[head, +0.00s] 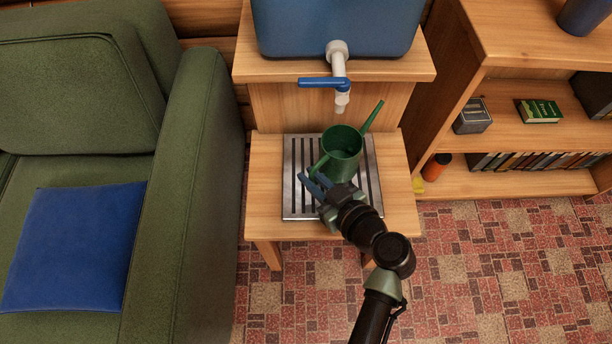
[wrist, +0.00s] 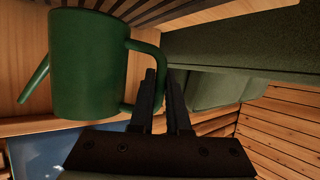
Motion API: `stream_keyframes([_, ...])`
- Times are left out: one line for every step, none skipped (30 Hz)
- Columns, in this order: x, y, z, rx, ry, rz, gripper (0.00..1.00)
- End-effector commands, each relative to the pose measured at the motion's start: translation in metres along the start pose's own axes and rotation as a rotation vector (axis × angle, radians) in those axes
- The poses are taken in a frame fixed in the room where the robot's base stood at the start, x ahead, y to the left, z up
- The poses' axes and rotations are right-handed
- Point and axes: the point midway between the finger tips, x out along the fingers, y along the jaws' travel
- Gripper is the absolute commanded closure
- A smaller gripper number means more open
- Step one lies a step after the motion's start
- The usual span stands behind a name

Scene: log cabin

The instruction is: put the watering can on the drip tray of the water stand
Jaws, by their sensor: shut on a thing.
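The green watering can (head: 343,158) is upright over the slatted metal drip tray (head: 290,205), its spout pointing to the upper right. My gripper (head: 315,181) is at the can's near left side, shut on its handle. In the wrist view, the can (wrist: 88,65) shows with its handle (wrist: 131,100) at my gripper's fingers (wrist: 160,78). A corner of the slatted tray (wrist: 150,12) shows past the can. I cannot tell whether the can's base touches the tray. The water stand (head: 395,68) holds a blue container with a white tap (head: 340,75) above and behind the can.
A green armchair (head: 190,200) with a blue cushion (head: 75,245) stands close on the left. A bookshelf (head: 530,185) with books and small items stands on the right. The tap's blue lever (head: 322,83) sticks out to the left. Patterned floor (head: 500,270) is open at lower right.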

Motion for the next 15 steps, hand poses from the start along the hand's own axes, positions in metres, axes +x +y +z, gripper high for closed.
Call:
stream_keyframes([0.009,0.001,-0.004,-0.003,0.003,0.0,1.0])
stream_keyframes([0.012,0.001,-0.006,-0.002,0.003,-0.001,1.0])
stream_keyframes([0.016,0.001,-0.007,-0.002,0.003,0.0,1.0])
stream_keyframes([0.018,0.001,-0.009,-0.002,0.002,0.001,1.0])
stream_keyframes([0.019,0.001,-0.009,-0.002,0.002,0.001,1.0])
stream_keyframes([0.021,0.001,-0.009,-0.001,0.001,0.001,1.0])
stream_keyframes([0.022,0.001,-0.007,0.0,0.001,0.001,1.0])
stream_keyframes([0.023,0.001,-0.005,0.0,0.0,0.001,1.0])
stream_keyframes([0.025,0.001,-0.001,0.001,0.0,0.001,1.0])
stream_keyframes([0.026,0.0,0.003,0.001,0.0,0.001,1.0])
stream_keyframes([0.028,0.0,0.007,0.002,0.0,0.001,1.0])
stream_keyframes([0.03,0.0,0.013,0.003,0.0,0.001,1.0])
stream_keyframes([0.032,0.0,0.017,0.002,0.0,0.002,1.0])
stream_keyframes([0.033,0.0,0.021,0.001,0.0,0.002,1.0])
stream_keyframes([0.034,0.0,0.024,0.001,0.0,0.002,1.0])
